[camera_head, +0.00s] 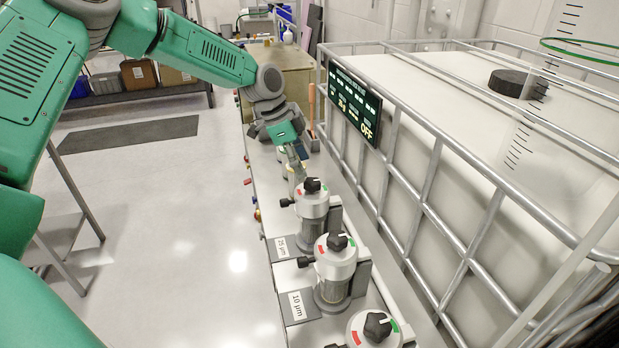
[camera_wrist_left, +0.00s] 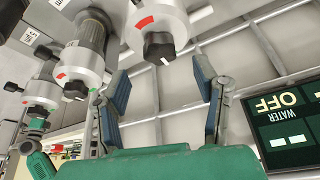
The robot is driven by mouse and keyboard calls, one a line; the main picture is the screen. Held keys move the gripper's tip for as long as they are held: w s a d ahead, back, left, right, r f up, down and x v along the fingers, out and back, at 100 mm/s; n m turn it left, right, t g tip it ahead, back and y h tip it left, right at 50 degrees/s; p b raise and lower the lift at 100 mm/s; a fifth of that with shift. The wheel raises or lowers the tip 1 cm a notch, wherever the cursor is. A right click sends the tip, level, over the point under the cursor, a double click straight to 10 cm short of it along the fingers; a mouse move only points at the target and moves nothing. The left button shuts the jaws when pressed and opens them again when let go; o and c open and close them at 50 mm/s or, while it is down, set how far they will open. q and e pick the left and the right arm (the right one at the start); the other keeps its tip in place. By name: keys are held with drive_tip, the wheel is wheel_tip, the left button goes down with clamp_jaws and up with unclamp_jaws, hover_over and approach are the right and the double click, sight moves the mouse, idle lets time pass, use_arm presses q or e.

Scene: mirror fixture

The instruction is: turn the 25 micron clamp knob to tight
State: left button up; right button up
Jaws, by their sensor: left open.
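The 25 micron housing (camera_head: 312,206) is a grey-white canister behind the "25 µm" label (camera_head: 281,246). Its black clamp knob (camera_head: 312,185) sits on top, between a red mark on the left and a green mark on the right. My left gripper (camera_head: 297,158) is just beyond this knob, over a farther housing that it partly hides. In the left wrist view its fingers (camera_wrist_left: 163,92) are spread and empty. A black knob (camera_wrist_left: 158,46) with a white line and a red mark lies ahead of the gap between them; I cannot tell which housing it belongs to.
The 10 micron housing (camera_head: 335,272) and another capped housing (camera_head: 373,328) stand nearer in the row. A metal cage (camera_head: 430,175) around a white tank runs along the right, with a display (camera_head: 353,103) reading OFF. The floor (camera_head: 190,230) left of the bench is clear.

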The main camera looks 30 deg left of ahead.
use_arm(q)
drive_tip(key=v, duration=0.2)
drive_tip(key=a+v, duration=0.1)
drive_tip(key=v, duration=0.2)
drive_tip(key=shift+s, duration=0.1)
drive_tip(key=shift+d, duration=0.15)
